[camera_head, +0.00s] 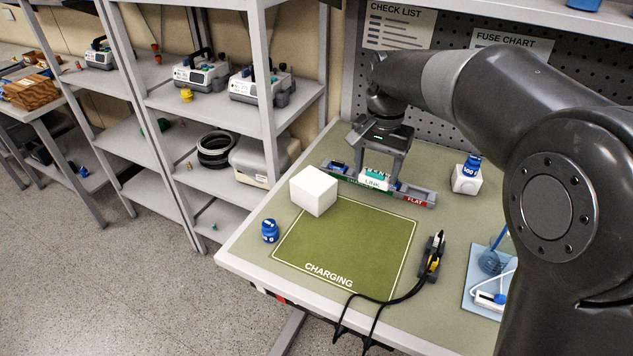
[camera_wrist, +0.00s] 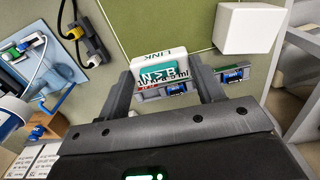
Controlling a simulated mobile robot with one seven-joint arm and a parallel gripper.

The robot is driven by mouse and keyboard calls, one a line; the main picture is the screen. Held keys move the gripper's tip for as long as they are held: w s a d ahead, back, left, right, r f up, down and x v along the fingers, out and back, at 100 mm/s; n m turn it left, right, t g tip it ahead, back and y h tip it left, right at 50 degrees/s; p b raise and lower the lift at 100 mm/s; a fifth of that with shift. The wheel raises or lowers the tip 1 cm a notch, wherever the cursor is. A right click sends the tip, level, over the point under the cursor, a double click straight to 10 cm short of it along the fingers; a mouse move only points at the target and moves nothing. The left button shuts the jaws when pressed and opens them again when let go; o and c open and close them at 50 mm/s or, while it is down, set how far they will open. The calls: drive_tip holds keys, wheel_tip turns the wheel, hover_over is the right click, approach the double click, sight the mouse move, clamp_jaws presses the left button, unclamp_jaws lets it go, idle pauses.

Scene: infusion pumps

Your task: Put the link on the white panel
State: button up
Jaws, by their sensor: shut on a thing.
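In the wrist view, the link (camera_wrist: 158,57) sits between the two fingers of the gripper (camera_wrist: 165,82). The link is over or in the rack; I cannot tell whether it still touches it. A plain white cube (camera_head: 314,190) stands left of the gripper, at the green mat's back left corner. It also shows in the wrist view (camera_wrist: 249,29). I cannot tell which thing is the white panel.
The grey rack (camera_head: 429,196) has a red FLAT label and holds small blue pieces. The green CHARGING mat (camera_head: 345,245) is clear in its middle. A blue weight (camera_head: 270,231) stands left of it; a black cabled clip (camera_head: 432,257) lies right. A blue tray (camera_head: 478,291) is further right.

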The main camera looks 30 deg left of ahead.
wheel_tip(320, 180, up, 2)
drive_tip(key=w+a, duration=0.2)
drive_tip(key=w, duration=0.1)
hover_over(318, 191)
wheel_tip(318, 191, down, 7)
drive_tip(key=shift+r, duration=0.15)
drive_tip(key=shift+f, duration=2)
drive_tip(key=shift+f, duration=0.1)
drive_tip(key=o, duration=1)
wheel_tip(318, 191, up, 12)
drive_tip(key=shift+r, duration=0.1)
